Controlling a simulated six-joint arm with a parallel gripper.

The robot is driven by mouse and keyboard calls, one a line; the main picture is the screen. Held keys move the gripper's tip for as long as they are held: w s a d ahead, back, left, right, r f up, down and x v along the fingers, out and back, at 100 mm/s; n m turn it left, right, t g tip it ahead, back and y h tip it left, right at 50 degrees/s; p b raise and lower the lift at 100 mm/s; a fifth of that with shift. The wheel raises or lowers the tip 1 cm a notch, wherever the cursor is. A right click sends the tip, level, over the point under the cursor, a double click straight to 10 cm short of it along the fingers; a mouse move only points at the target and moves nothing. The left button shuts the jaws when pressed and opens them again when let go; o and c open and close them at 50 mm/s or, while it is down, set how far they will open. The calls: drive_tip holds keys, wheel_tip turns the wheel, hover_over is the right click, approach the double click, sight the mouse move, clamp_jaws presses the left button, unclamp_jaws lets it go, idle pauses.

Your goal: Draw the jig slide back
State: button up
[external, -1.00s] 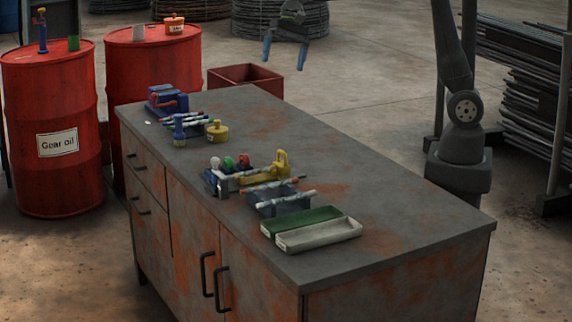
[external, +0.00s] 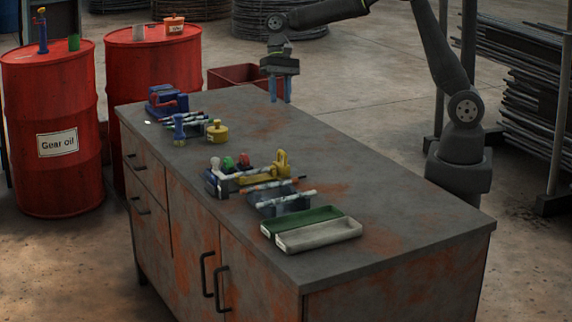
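A jig-like fixture with a yellow base (external: 255,178) and an upright yellow handle (external: 282,162) sits mid-table; I cannot tell for sure that this is the jig slide. White, green and red knobs (external: 229,163) stand along its left side. My gripper (external: 281,99) points down above the far part of the table, up and away from the fixture. Its two blue fingers stand apart with nothing visible between them.
A grey rack with rods (external: 281,201) and green and pale trays (external: 318,234) lie nearer. A blue vise-like device (external: 167,102), a blue bottle (external: 179,129) and a yellow pot (external: 217,131) stand at the far left. The table's right side (external: 390,180) is clear.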

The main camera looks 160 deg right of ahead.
drive_tip(key=x, duration=1.4)
drive_tip(key=shift+w+f, duration=0.2)
drive_tip(key=shift+f, duration=0.15)
clamp_jaws()
